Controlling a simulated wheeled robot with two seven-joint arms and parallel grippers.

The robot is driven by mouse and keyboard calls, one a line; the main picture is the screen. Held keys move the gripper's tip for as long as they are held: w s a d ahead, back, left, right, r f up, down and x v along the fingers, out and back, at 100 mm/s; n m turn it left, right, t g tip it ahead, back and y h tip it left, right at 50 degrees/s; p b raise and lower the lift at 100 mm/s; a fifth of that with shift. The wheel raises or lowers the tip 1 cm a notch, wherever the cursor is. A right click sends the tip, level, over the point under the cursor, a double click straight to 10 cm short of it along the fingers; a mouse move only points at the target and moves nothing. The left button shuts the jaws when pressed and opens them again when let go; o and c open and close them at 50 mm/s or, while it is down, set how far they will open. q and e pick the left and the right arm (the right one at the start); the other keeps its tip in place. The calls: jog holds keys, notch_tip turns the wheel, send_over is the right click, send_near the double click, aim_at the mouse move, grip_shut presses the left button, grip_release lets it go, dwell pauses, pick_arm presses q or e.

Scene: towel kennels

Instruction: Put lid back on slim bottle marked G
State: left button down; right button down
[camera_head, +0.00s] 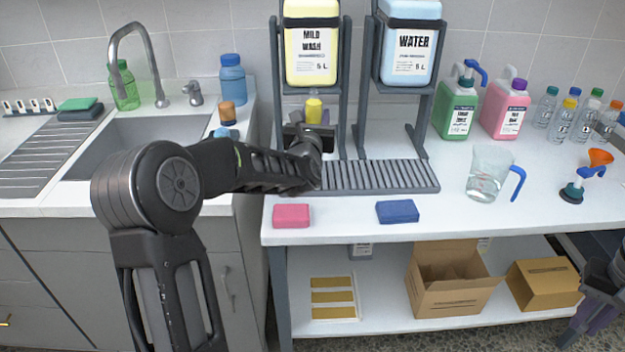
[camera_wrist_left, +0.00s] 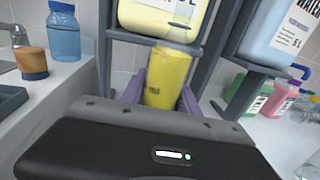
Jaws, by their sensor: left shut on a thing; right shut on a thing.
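My left gripper (camera_head: 313,118) is under the yellow MILD WASH container. In the left wrist view its purple fingers (camera_wrist_left: 160,100) are shut around a yellow cylinder (camera_wrist_left: 167,78) with small dark print, held upright; the yellow cylinder (camera_head: 313,108) shows partly in the head view. My right gripper (camera_head: 592,316) is low at the right edge, below the counter, shut; what it holds I cannot make out. Several slim clear bottles (camera_head: 562,122) with coloured caps stand at the back right. Their letters are too small to read, so I cannot tell which is G.
The MILD WASH container (camera_head: 311,45) and WATER container (camera_head: 408,48) stand on racks over a slatted drain tray (camera_head: 388,176). A jug (camera_head: 489,172), an orange funnel (camera_head: 600,157), a pink sponge (camera_head: 291,216) and a blue sponge (camera_head: 397,212) are on the counter.

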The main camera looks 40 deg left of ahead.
pick_arm(q)
jog(key=shift+a+r, duration=0.15)
jog(key=shift+a, duration=0.05)
jog(key=shift+f, duration=3.2)
jog(key=shift+f, duration=1.8)
jog(key=shift+f+b, duration=0.2)
jog(key=shift+b, duration=0.1)
jog(key=c, duration=0.9)
grip_release()
